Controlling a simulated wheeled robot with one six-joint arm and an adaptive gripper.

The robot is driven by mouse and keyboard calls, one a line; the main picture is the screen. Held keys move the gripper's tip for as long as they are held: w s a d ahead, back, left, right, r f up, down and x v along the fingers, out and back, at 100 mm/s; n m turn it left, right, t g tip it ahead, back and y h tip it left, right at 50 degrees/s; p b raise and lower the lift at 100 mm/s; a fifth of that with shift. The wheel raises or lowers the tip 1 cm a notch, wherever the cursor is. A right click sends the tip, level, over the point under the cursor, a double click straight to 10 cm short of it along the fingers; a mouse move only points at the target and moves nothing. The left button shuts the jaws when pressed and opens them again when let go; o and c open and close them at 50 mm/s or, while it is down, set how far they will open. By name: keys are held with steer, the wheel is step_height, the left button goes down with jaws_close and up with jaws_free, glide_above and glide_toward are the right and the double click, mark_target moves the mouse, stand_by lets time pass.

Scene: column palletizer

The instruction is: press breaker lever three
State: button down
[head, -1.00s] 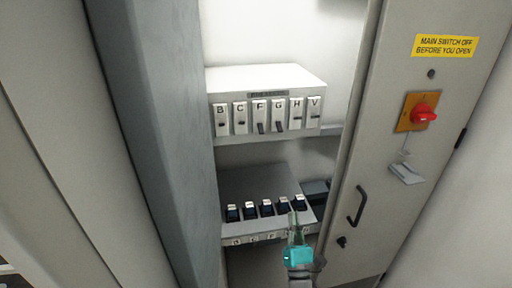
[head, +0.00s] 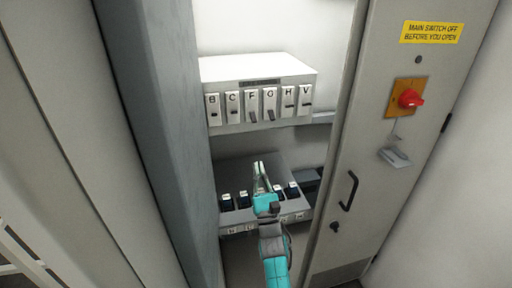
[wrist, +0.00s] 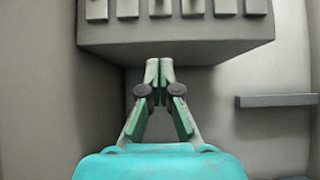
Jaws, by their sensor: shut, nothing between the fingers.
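The upper breaker box (head: 300,68) carries a row of white breakers lettered B, C, F, G, H, V. The third from the left, F (head: 252,103), has a dark lever slanting down, as does G (head: 270,103) beside it. The other levers look shorter. My gripper (head: 258,167) is shut and empty, pointing up over the lower panel and below the upper box, and it hides the middle of the lower row. In the wrist view my fingertips (wrist: 160,66) are closed together, seen against the front lower part of the upper box (wrist: 215,48), with the breakers above them; contact cannot be told.
A lower panel (head: 232,180) holds several dark blue switches (head: 243,201) with white tops. A grey cabinet wall (head: 165,130) stands at left. At right are a cabinet door (head: 345,235) with a black handle (head: 349,190), a red main switch (head: 410,98) and a yellow sign (head: 431,32).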

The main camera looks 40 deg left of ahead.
mark_target(251, 127)
steer(key=x, duration=0.9)
steer(key=shift+w+a+r, duration=0.1)
steer(key=shift+w+r, duration=0.05)
steer(key=shift+r, duration=0.05)
steer(key=shift+s+d+r, duration=0.2)
steer(key=shift+d+r, duration=0.05)
steer(key=shift+r, duration=0.35)
steer(key=shift+s+d+r, duration=0.2)
steer(key=shift+r, duration=0.35)
steer(key=shift+s+d+r, duration=0.2)
steer(key=shift+d+r, duration=0.05)
steer(key=shift+r, duration=0.35)
